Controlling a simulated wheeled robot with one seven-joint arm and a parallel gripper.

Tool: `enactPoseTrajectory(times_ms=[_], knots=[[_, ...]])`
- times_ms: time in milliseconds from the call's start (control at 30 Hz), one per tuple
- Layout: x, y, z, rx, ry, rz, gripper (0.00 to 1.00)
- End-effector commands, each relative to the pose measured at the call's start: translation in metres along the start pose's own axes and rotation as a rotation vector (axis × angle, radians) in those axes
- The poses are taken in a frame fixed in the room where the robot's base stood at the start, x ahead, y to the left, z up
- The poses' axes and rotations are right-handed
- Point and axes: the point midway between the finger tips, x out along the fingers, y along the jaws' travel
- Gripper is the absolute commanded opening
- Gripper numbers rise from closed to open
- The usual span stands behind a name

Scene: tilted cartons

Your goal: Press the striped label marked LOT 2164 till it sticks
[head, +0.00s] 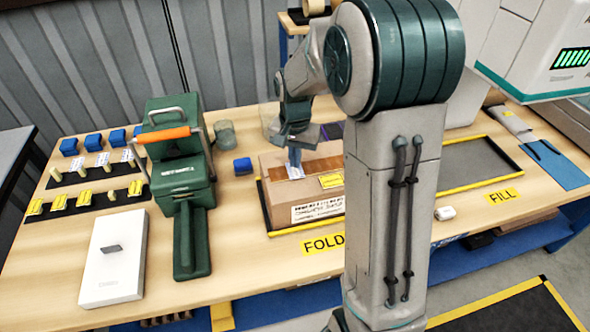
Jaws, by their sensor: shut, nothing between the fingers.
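A brown carton (279,208) sits inside the black-and-yellow frame marked FOLD, partly hidden behind my arm. A small pale label (297,174) lies on the brown tape strip on its top; its stripes and lot number are too small to read. My gripper (295,172) points down with its fingers shut and empty, at this label. I cannot tell whether the fingertips touch it or hover just above. A yellow label (331,181) lies on the carton top to the right, and a white printed label (318,208) is on its front face.
A green press (180,170) with an orange handle stands left of the carton, with a blue block (243,166) and clear cups between. A white box (115,258) lies front left. The FILL frame (505,177) at right looks empty.

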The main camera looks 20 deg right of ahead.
Motion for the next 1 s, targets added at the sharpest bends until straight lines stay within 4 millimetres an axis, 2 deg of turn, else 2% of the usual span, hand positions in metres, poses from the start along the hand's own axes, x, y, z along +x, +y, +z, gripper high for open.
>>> enactPoseTrajectory(times_ms=[700,1000], knots=[[0.016,0.0,0.0,0.0,-0.001,0.0,0.0],[0.015,0.0,0.0,0.0,-0.001,0.001,0.0]])
